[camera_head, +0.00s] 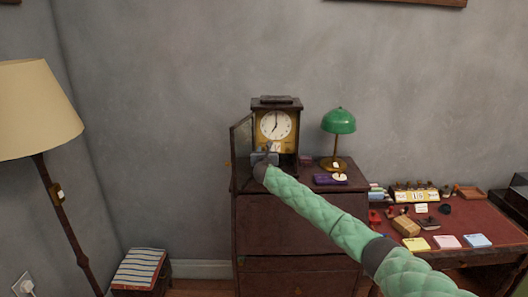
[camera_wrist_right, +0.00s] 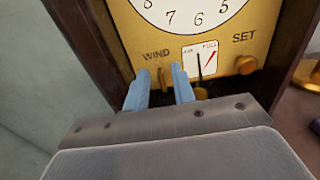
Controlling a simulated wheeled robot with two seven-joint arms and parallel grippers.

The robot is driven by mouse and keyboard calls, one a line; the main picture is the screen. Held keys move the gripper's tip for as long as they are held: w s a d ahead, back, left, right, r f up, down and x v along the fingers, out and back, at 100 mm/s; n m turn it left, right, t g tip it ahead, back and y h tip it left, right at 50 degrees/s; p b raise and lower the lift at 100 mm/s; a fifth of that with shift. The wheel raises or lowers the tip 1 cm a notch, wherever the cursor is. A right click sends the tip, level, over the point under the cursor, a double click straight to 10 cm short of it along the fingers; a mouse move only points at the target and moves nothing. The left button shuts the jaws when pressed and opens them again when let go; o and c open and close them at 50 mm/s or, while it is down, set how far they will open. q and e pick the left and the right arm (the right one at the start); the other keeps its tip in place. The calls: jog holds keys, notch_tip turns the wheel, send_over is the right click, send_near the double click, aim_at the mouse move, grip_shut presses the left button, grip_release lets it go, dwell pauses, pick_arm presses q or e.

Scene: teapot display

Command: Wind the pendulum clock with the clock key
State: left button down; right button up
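The pendulum clock (camera_head: 275,127) stands on a dark wooden cabinet, its glass door (camera_head: 241,152) swung open to the left. In the right wrist view its gold face (camera_wrist_right: 115,22) fills the upper part, with the words WIND and SET and a small gauge (camera_wrist_right: 207,60). My right gripper (camera_wrist_right: 161,68) is right at the face, below WIND. Its two blue fingers are apart, with a small gold piece (camera_wrist_right: 162,77) between them. I cannot tell whether this piece is the clock key or part of the clock, and no contact shows. My left gripper is out of view.
A green lamp (camera_head: 339,122) and a purple box (camera_head: 327,180) stand on the cabinet (camera_head: 285,222) right of the clock. A desk (camera_head: 470,216) with small items is further right. A floor lamp (camera_head: 35,110) and striped stool (camera_head: 139,268) are at the left.

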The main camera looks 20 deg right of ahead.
grip_shut()
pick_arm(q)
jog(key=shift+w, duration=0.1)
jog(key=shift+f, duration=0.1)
